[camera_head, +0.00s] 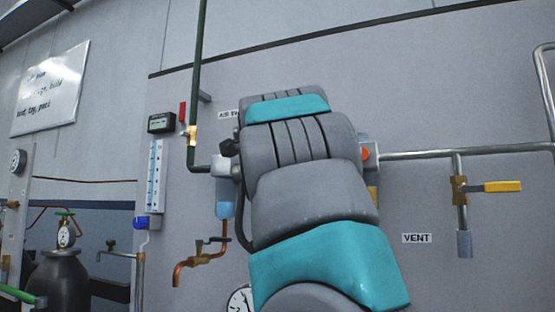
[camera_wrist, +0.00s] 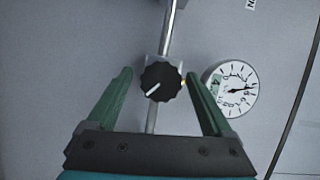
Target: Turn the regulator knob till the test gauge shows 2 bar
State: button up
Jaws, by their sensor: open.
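In the wrist view a black, scalloped regulator knob (camera_wrist: 161,81) with a white pointer line sits on a metal pipe. The pointer slants toward the lower left of the picture. My gripper (camera_wrist: 158,74) is open, its two green fingers on either side of the knob with gaps between. I cannot tell how deep the fingertips reach. To the right is a round white gauge (camera_wrist: 232,105) with a dark needle pointing right; its small scale is too blurred to read surely. In the head view my arm hides my gripper.
A yellow-handled valve (camera_head: 489,187) and VENT label (camera_head: 416,238) are at right. A copper tap (camera_head: 199,259) and clear-bowled unit (camera_head: 225,197) are at left.

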jog(key=s+b, duration=0.1)
jog(key=s, duration=0.6)
jog(key=shift+s+d, duration=0.15)
jog(key=shift+s, duration=0.25)
jog(key=shift+r, duration=0.1)
